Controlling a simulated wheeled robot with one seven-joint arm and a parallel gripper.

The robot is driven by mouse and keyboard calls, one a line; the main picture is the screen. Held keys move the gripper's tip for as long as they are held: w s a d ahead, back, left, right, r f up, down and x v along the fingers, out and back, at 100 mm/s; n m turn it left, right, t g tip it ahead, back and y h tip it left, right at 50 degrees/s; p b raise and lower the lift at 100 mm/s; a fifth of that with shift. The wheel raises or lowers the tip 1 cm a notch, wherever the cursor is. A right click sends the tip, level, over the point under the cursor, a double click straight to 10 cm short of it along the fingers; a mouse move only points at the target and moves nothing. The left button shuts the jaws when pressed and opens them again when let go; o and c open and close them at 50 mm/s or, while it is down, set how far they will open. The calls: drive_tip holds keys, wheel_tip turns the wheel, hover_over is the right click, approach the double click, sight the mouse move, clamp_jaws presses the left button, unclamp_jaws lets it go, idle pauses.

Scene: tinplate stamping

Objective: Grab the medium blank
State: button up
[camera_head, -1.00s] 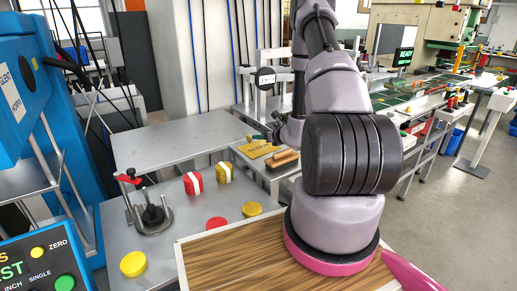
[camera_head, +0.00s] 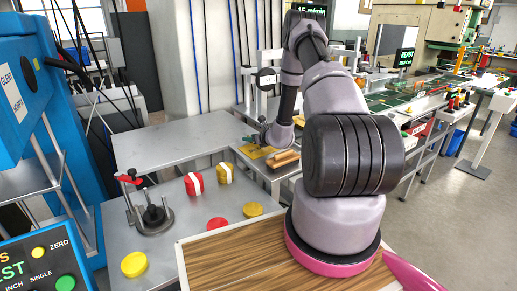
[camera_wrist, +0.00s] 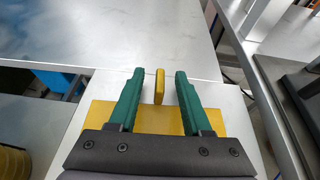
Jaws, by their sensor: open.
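My gripper (camera_wrist: 159,73) has two green fingers, spread apart and empty. A thin yellow piece (camera_wrist: 160,88) stands on edge between the fingertips in the wrist view, with a gap on both sides. It may be a blank; I cannot tell its size class. Below it lies a flat yellow plate (camera_wrist: 158,120), partly hidden by the fingers. In the head view my gripper (camera_head: 250,140) is low over the yellow plate (camera_head: 256,153), and the upright piece cannot be made out there.
Tan blocks (camera_head: 285,159) lie to the right of the yellow plate. A bare grey table (camera_head: 175,138) is to the left. Red and yellow banded tins (camera_head: 194,184), round discs (camera_head: 134,264) and a clamp stand (camera_head: 154,216) are on the nearer table. A conveyor line (camera_head: 400,98) runs behind.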

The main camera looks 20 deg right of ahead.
clamp_jaws()
drive_tip(key=shift+r, duration=0.1)
